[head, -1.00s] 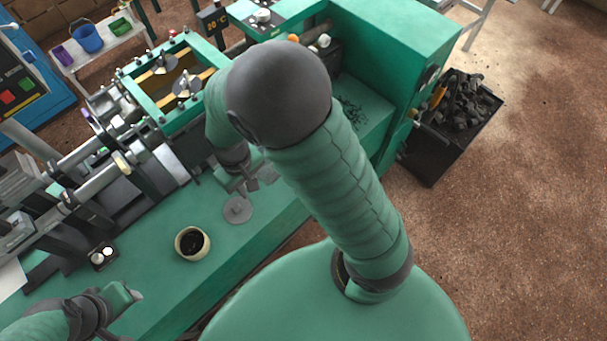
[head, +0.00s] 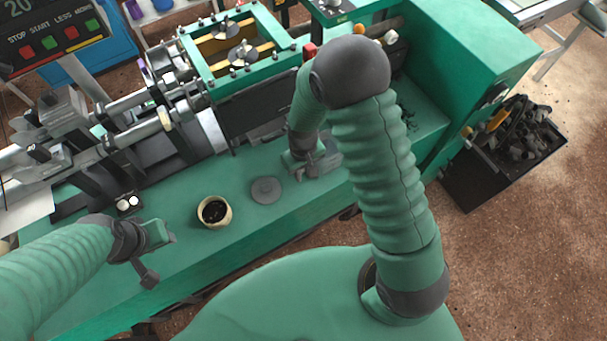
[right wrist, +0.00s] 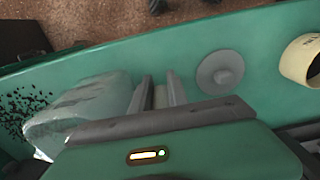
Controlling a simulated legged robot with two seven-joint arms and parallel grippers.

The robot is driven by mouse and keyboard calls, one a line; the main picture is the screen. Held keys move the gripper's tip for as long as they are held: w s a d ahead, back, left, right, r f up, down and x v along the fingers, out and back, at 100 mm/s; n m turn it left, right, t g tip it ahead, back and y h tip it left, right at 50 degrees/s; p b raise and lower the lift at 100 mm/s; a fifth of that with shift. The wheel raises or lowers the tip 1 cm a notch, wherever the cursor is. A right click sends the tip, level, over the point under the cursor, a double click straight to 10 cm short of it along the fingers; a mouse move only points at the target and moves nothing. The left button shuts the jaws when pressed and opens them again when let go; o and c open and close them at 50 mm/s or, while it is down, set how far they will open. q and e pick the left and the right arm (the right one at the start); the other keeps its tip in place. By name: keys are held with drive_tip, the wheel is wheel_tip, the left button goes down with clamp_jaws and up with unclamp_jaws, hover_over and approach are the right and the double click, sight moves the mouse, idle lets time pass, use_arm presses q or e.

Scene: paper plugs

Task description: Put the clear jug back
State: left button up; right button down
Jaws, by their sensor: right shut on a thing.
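The clear jug (right wrist: 78,112) is a translucent vessel in the right wrist view, close to the left of my right gripper's fingers. In the head view it is a faint pale shape (head: 329,160) at the right gripper, partly hidden. My right gripper (head: 318,163) is low over the green bench and shut on the jug; its fingers also show in the right wrist view (right wrist: 158,92), with a pale strip between them. I cannot tell whether the jug touches the bench. My left gripper (head: 160,256) hangs over the bench's front left; its opening is unclear.
A flat grey disc (head: 266,190) lies on the green bench (head: 240,235), left of the right gripper. A cream pot (head: 214,212) with dark contents stands further left. Machinery with a green frame (head: 240,50) fills the back. Dark crumbs (right wrist: 22,108) lie beside the jug.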

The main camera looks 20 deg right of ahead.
sight(301, 184)
drive_tip(key=f, duration=0.1)
drive_tip(key=a+f, duration=0.1)
drive_tip(key=shift+f, duration=0.3)
drive_tip(key=shift+a+f, duration=0.2)
drive_tip(key=shift+w+a, duration=0.1)
drive_tip(key=shift+f, duration=0.15)
drive_tip(key=c, duration=1.6)
unclamp_jaws()
drive_tip(key=shift+d, duration=0.35)
drive_tip(key=o, duration=0.3)
drive_tip(key=shift+d, duration=0.2)
use_arm(q)
drive_tip(key=shift+s+a, duration=0.1)
drive_tip(key=shift+a, duration=0.25)
drive_tip(key=shift+a, duration=0.1)
use_arm(e)
drive_tip(key=shift+a, duration=0.15)
